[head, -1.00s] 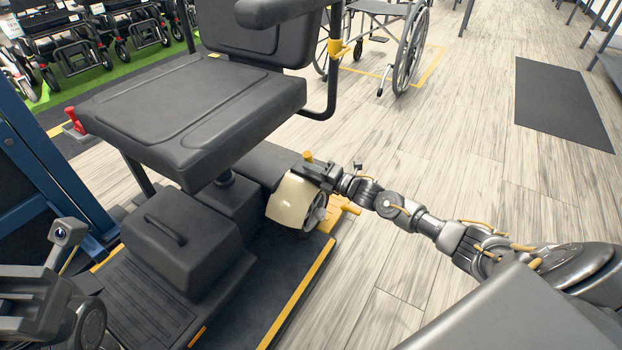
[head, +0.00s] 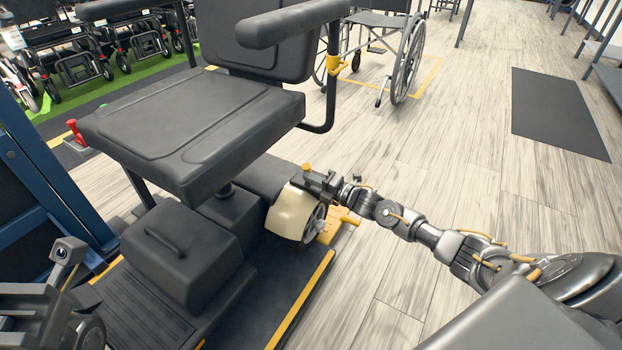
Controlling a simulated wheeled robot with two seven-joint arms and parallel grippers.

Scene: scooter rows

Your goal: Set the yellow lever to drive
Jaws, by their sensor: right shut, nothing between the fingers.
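The yellow lever (head: 307,167) shows as a short yellow knob above the cream rear-wheel cover (head: 291,212) of the grey mobility scooter (head: 190,140). My right gripper (head: 318,182) is shut and empty, just beside the lever's right side above the cover. I cannot tell whether it touches the lever. The lever's lower part is hidden behind the gripper and cover. Part of my left arm and its gripper (head: 35,312) shows at the lower left edge; its fingertips are not clear.
The scooter stands on a dark platform (head: 262,300) with yellow edges. A yellow fitting (head: 342,221) sits beside the rear wheel. A wheelchair (head: 385,50) stands behind in a yellow floor outline. A dark mat (head: 560,110) lies at the right. The wooden floor between is clear.

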